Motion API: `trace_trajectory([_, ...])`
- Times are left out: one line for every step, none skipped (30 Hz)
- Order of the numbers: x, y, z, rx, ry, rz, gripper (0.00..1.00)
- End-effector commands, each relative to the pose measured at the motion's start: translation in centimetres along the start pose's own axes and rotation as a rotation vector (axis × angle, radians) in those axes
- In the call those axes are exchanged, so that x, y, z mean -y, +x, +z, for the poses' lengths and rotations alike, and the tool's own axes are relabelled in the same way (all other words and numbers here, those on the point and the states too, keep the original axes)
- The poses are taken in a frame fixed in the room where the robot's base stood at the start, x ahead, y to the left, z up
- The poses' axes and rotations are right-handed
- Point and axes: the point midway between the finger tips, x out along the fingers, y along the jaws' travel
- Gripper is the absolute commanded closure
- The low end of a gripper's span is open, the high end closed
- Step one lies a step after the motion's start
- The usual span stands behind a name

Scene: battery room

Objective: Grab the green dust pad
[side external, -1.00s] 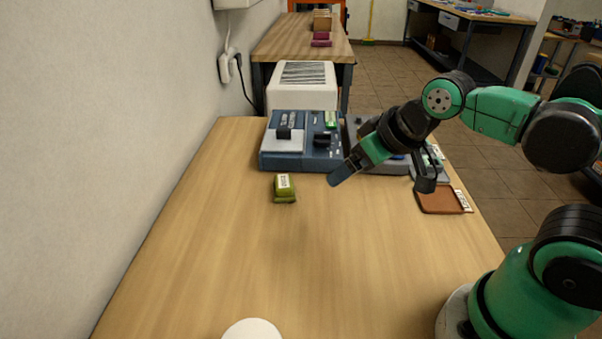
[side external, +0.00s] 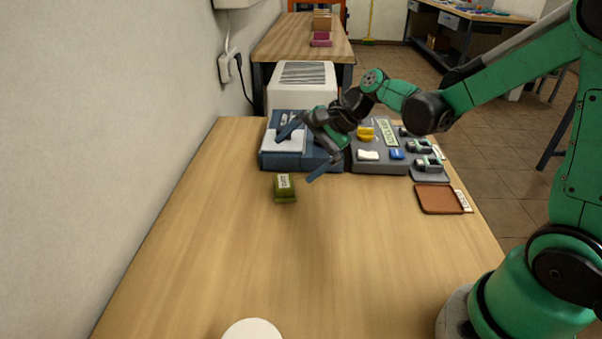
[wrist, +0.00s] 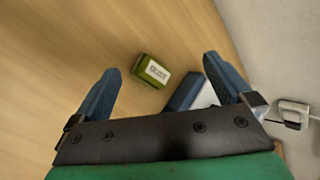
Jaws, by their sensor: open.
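The green dust pad (side external: 285,188) is a small olive-green block with a white label. It lies on the wooden table, in front of the blue device. In the wrist view the pad (wrist: 150,72) shows beyond the fingertips, between the two blue fingers and nearer the right one. My gripper (side external: 300,156) is open and empty, above and behind the pad, over the front of the blue device. In the wrist view my gripper (wrist: 166,70) has its fingers wide apart, touching nothing that I can see.
The blue device (side external: 283,160) stands behind the pad, with a grey tray (side external: 380,168) of small coloured parts to its right. A brown mat (side external: 438,200) lies at the right edge. A white round thing (side external: 252,331) is at the front. The table (side external: 230,260) is otherwise clear; a wall is at left.

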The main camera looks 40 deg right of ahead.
Motion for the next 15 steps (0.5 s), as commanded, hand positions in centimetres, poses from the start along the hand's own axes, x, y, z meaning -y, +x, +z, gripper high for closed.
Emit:
trace_trajectory([0.2,1.0,-1.1,0.04,0.114,-0.022,0.0])
trace_trajectory([0.3,1.5,-1.6,0.07,0.185,-0.033,0.0])
trace_trajectory([0.3,2.2,-2.2,0.109,0.277,-0.048,0.0])
trace_trajectory([0.3,2.7,-2.7,0.139,0.345,-0.057,0.0])
trace_trajectory([0.2,3.2,-3.2,0.17,0.413,-0.067,0.0])
trace_trajectory([0.0,3.8,-3.8,0.213,0.5,-0.077,0.0])
trace_trajectory([-0.2,4.2,-4.3,0.244,0.563,-0.084,0.0])
trace_trajectory([-0.4,4.6,-4.6,0.275,0.619,-0.088,0.0])
trace_trajectory([-0.7,5.0,-5.1,0.311,0.688,-0.094,0.0])
trace_trajectory([-0.9,5.3,-5.4,0.337,0.732,-0.095,0.0])
trace_trajectory([-1.2,5.6,-5.6,0.361,0.771,-0.097,0.0])
trace_trajectory([-1.4,5.8,-5.9,0.388,0.817,-0.099,0.0])
trace_trajectory([-1.6,6.0,-6.1,0.405,0.845,-0.099,0.0])
trace_trajectory([-1.8,6.1,-6.2,0.421,0.87,-0.099,0.0])
trace_trajectory([-2.0,6.3,-6.3,0.438,0.897,-0.098,0.0])
